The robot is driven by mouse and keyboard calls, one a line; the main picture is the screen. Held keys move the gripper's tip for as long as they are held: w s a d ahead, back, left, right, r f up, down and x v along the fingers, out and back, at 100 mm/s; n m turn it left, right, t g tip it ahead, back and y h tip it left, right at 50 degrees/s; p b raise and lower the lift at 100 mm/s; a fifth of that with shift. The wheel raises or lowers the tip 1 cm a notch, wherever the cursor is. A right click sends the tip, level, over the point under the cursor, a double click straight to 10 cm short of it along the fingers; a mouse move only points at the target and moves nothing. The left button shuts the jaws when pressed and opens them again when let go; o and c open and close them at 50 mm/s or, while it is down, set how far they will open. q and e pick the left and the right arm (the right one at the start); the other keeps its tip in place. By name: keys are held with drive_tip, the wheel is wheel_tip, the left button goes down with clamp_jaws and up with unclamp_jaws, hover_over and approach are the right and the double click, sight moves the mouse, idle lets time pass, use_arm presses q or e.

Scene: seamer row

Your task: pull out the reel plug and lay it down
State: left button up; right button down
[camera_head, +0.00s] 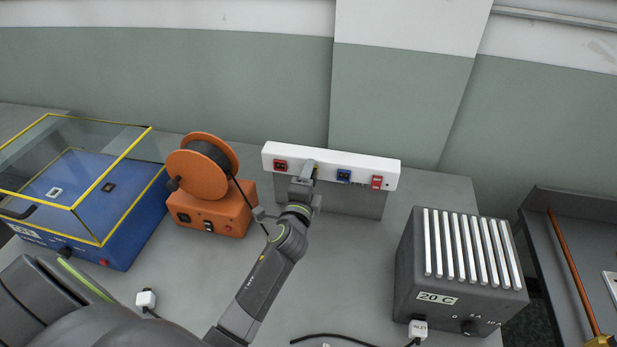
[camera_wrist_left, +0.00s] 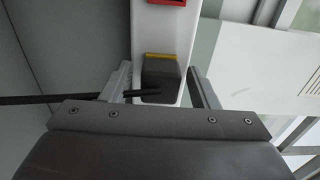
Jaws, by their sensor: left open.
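The reel plug (camera_wrist_left: 160,72) is a dark grey block with a yellow stripe along one edge and a black cable. In the wrist view it sits against the white socket strip (camera_wrist_left: 166,30). My left gripper (camera_wrist_left: 161,84) is open, one finger on each side of the plug, with gaps visible beside it. In the head view my left gripper (camera_head: 305,185) is at the left half of the white socket strip (camera_head: 345,164) and hides most of the plug. The orange cable reel (camera_head: 197,175) stands left of it, its dark cable running toward my wrist. My right gripper is not in view.
The strip also has red sockets (camera_head: 377,182) and a blue one (camera_head: 343,176). A blue glass-lidded machine (camera_head: 125,225) stands left, a grey ribbed box (camera_head: 455,275) right. A white plug (camera_head: 146,299) lies at front left. The bench (camera_head: 345,270) is mostly clear between.

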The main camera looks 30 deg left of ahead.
use_arm(q)
clamp_jaws()
drive_tip(key=shift+s+f, duration=0.15)
drive_tip(key=shift+s, duration=0.05)
drive_tip(key=shift+s, duration=0.15)
drive_tip(key=shift+p+v, duration=0.6)
drive_tip(key=shift+v, duration=2.05)
drive_tip(key=shift+d, duration=0.1)
